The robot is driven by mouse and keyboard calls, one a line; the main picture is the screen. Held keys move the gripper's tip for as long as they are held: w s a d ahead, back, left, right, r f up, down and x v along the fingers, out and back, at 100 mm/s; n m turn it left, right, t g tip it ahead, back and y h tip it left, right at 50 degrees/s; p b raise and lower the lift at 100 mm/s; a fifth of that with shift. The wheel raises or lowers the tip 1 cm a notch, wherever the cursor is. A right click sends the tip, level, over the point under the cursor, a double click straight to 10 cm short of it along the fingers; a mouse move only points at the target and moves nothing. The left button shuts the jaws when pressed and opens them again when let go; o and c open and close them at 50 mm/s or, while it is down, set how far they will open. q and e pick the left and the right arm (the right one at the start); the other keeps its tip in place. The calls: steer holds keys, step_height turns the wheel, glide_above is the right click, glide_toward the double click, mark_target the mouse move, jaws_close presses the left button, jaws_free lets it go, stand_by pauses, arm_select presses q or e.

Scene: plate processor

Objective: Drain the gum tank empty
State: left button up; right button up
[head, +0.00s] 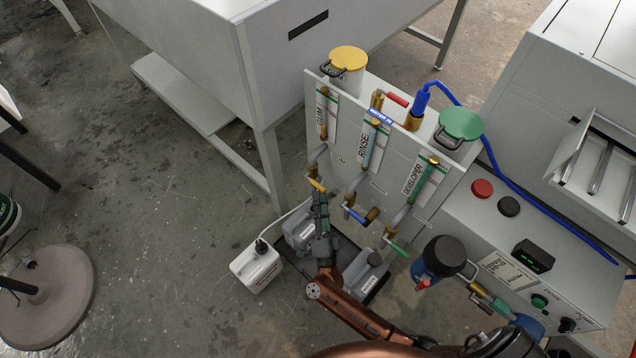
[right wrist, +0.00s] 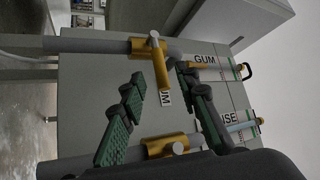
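The gum tank has a yellow lid (head: 348,58) and a sight tube marked GUM on the grey panel (head: 340,190). Its drain valve below has a yellow handle (head: 316,184), also seen in the right wrist view (right wrist: 158,62). My right gripper (head: 320,198) is just below this handle. In the right wrist view, its green-padded fingers (right wrist: 158,78) are spread apart, with the handle in line between the tips; contact cannot be told. The rinse valve's blue handle (head: 355,214) and developer valve's green handle (head: 396,247) are to the right. My left gripper is not in view.
Grey containers (head: 300,234) stand in a dark tray beneath the valves, partly hidden by my right arm. A white jug (head: 257,270) with a hose stands left on the floor. A filter housing (head: 440,258) and control box (head: 530,270) are at right.

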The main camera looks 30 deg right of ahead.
mark_target(318, 184)
steer(key=x, duration=0.5)
steer(key=shift+b, duration=0.4)
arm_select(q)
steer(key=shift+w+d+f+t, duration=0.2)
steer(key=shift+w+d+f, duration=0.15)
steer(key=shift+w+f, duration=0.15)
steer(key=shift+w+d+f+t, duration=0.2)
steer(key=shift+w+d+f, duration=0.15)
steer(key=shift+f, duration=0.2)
arm_select(e)
steer(key=shift+c, duration=0.6)
jaws_close()
